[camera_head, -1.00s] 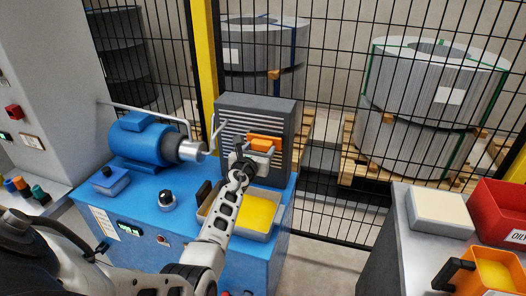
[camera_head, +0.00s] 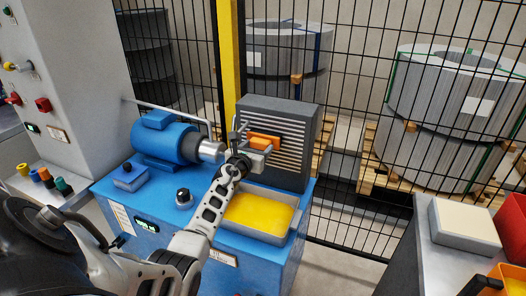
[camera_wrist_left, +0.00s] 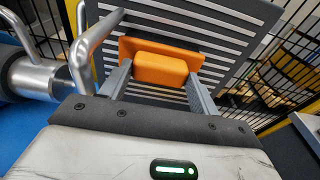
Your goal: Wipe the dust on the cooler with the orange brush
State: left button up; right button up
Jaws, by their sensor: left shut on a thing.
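The cooler (camera_head: 297,128) is a dark grey box with light horizontal fins, standing at the back of the blue machine. My left gripper (camera_head: 255,150) is in front of the fins, shut on the orange brush (camera_head: 265,140). In the left wrist view the orange brush (camera_wrist_left: 160,68) sits between the two fingers, close against or touching the finned face of the cooler (camera_wrist_left: 225,30); exact contact cannot be told. Dust on the fins cannot be made out. My right gripper is not in view.
A metal tray with yellow contents (camera_head: 262,212) lies below the cooler. A blue motor (camera_head: 165,140) and a bent metal pipe (camera_wrist_left: 90,45) are left of the gripper. A grey table (camera_head: 440,262) with a cream-topped block (camera_head: 464,225) and red bin (camera_head: 515,215) stands right. Mesh fence (camera_head: 350,100) is behind.

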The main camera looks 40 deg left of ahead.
pick_arm(q)
jog(key=shift+a+r, duration=0.1)
jog(key=shift+a, duration=0.15)
jog(key=shift+s, duration=0.1)
jog(key=shift+s+d+p, duration=0.1)
jog(key=shift+s+p, duration=0.2)
jog(key=shift+p, duration=0.15)
jog(key=shift+f+v, duration=0.15)
jog(key=shift+v, duration=1.15)
jog(key=shift+f+v, duration=0.15)
jog(key=shift+v, duration=1.1)
jog(key=shift+s+f, duration=0.1)
jog(key=shift+v, duration=1.45)
jog(key=shift+d+f, duration=0.1)
jog(key=shift+f, duration=0.05)
